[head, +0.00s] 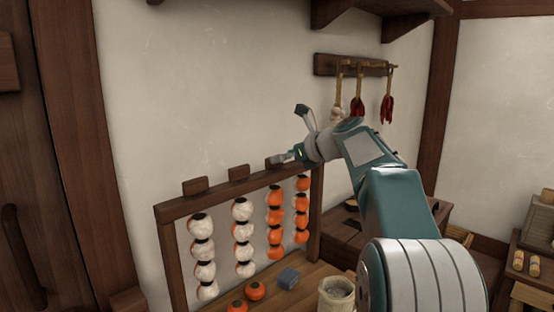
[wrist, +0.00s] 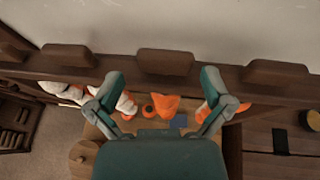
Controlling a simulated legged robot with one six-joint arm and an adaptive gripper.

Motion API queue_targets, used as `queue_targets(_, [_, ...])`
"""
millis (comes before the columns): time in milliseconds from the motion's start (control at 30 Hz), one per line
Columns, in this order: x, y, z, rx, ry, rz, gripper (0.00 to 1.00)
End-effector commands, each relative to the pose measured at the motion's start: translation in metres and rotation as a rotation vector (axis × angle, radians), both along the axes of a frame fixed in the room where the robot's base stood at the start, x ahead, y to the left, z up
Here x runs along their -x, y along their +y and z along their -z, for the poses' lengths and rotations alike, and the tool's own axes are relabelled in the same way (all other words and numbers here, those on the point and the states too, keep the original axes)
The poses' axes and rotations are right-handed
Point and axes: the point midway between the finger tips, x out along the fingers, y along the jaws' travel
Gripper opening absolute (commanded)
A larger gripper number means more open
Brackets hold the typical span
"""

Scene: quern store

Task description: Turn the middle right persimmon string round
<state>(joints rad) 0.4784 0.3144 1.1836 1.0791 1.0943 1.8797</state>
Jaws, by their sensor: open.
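A wooden rack (head: 230,188) holds two white strings on its left and two orange persimmon strings on its right. The middle right string (head: 274,222) is orange, with several fruits hanging one below another. My gripper (head: 283,157) is at the rack's top bar, near this string's top. In the wrist view, the middle right string (wrist: 166,104) shows end-on between my open fingers (wrist: 162,108), apart from both. The middle left white string (wrist: 126,103) is by the left finger. The rightmost orange string (wrist: 232,106) is partly hidden by the right finger.
Wooden blocks (wrist: 165,62) stand along the top bar close to the fingers. On the bench below are loose persimmons (head: 255,290), a blue block (head: 288,278) and a pale pot (head: 337,293). A peg rail (head: 350,66) with hanging bunches is on the wall.

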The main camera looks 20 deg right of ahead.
Motion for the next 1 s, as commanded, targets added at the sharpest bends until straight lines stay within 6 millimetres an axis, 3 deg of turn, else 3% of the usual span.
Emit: queue_targets(1000, [0.053, -0.021, -0.025, 0.002, -0.002, 0.001, 1.0])
